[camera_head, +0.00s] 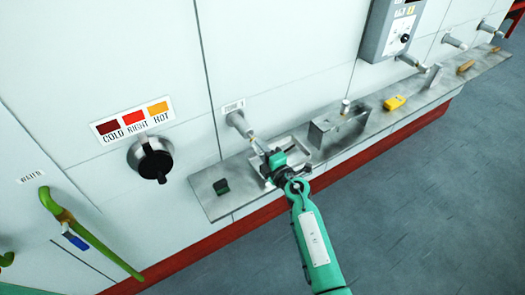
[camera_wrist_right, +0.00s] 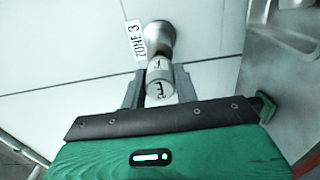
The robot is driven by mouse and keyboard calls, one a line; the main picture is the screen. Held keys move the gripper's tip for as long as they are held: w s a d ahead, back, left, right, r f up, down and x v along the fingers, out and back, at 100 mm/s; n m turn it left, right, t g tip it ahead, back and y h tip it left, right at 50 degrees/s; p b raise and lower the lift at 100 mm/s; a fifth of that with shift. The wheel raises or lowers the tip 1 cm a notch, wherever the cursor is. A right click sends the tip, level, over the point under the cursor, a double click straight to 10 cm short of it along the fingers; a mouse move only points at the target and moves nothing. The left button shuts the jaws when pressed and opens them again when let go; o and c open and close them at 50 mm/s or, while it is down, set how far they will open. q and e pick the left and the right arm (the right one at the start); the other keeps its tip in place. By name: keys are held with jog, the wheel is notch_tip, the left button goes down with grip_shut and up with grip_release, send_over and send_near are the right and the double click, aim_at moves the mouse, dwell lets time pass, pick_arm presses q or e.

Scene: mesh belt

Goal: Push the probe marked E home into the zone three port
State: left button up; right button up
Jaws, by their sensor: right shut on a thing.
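The zone three port (camera_head: 237,119) is a grey metal stub on the white wall, under a small ZONE 3 label (camera_head: 232,106). In the right wrist view the port (camera_wrist_right: 160,36) lies straight ahead, with its label (camera_wrist_right: 136,40) beside it. My right gripper (camera_wrist_right: 160,88) is shut on a pale cylindrical probe marked E (camera_wrist_right: 159,77). In the head view the right gripper (camera_head: 271,160) is over the shelf, just below and right of the port. The probe points at the port and its front overlaps the port's mouth; how deep it sits is hidden.
A metal shelf (camera_head: 216,203) runs along the wall below the ports. It carries a dark green block (camera_head: 221,186), a grey metal block (camera_head: 325,134) and a yellow object (camera_head: 394,102). A black knob (camera_head: 151,158) and green pipe (camera_head: 100,248) are at left.

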jog(key=shift+w+a, duration=0.15)
jog(key=shift+w, duration=0.05)
jog(key=shift+w+a+r, duration=0.2)
jog(key=shift+w+a, duration=0.25)
jog(key=shift+w+a+r, duration=0.1)
jog(key=shift+w, duration=0.05)
jog(key=shift+s+d+f, duration=0.25)
jog(key=shift+s+d, duration=0.05)
jog(key=shift+s, duration=0.05)
jog(key=shift+c, duration=0.3)
jog(key=p+v, duration=0.3)
jog(key=v, duration=0.6)
jog(key=shift+p, duration=0.3)
dwell(0.9)
jog(key=shift+p, duration=0.45)
dwell(1.6)
